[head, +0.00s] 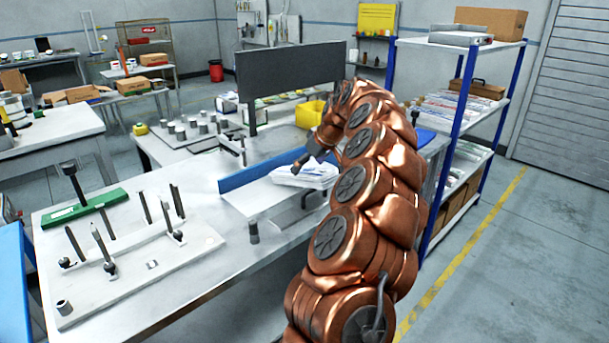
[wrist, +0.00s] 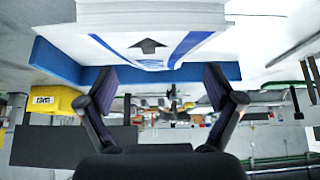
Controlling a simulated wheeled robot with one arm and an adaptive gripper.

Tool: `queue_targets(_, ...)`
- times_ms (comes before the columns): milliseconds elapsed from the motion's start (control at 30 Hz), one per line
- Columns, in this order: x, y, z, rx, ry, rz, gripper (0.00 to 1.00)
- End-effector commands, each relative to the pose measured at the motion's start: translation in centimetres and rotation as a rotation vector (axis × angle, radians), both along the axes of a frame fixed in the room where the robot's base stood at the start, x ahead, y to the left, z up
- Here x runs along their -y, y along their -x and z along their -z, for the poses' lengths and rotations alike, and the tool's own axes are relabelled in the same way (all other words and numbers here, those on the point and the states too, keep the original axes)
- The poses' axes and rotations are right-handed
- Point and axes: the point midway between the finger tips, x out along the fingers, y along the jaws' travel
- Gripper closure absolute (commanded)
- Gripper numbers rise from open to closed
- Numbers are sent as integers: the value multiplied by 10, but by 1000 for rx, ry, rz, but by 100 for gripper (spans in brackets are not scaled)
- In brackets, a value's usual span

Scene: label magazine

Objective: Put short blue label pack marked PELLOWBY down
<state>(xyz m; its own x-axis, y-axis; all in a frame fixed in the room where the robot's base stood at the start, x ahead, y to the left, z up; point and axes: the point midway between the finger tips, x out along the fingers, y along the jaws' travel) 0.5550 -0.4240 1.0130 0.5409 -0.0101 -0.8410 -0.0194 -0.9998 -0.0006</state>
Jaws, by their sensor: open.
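A white label pack with blue bands (head: 305,176) lies flat on a sloping white tray (head: 250,200) with a blue side wall (head: 243,178). In the wrist view, the pack (wrist: 120,22) is at the top, with blue bands and a dark arrow; no name is readable. My gripper (wrist: 163,80) is open, its two dark fingers spread and nothing between them. Its fingertips are close to the pack's near edge; I cannot tell whether they touch it. In the head view, my gripper (head: 304,162) is just above the pack, partly hidden by my arm.
A white fixture plate (head: 140,275) with several upright pins stands at the left of the bench. A dark screen (head: 290,70) and a yellow bin (head: 310,114) are behind the tray. A blue-post shelf (head: 465,100) stands at the right.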

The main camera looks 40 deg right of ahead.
Motion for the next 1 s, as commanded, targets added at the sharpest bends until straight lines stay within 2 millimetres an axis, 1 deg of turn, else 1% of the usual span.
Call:
queue_targets(133,5,-10,11,-1,0,2,9)
queue_targets(200,5,-15,21,-4,-1,0,9)
queue_targets(300,5,-20,30,-5,-2,0,9)
queue_targets(567,6,-21,32,-2,0,1,10)
queue_targets(1000,6,-21,32,-1,0,2,55)
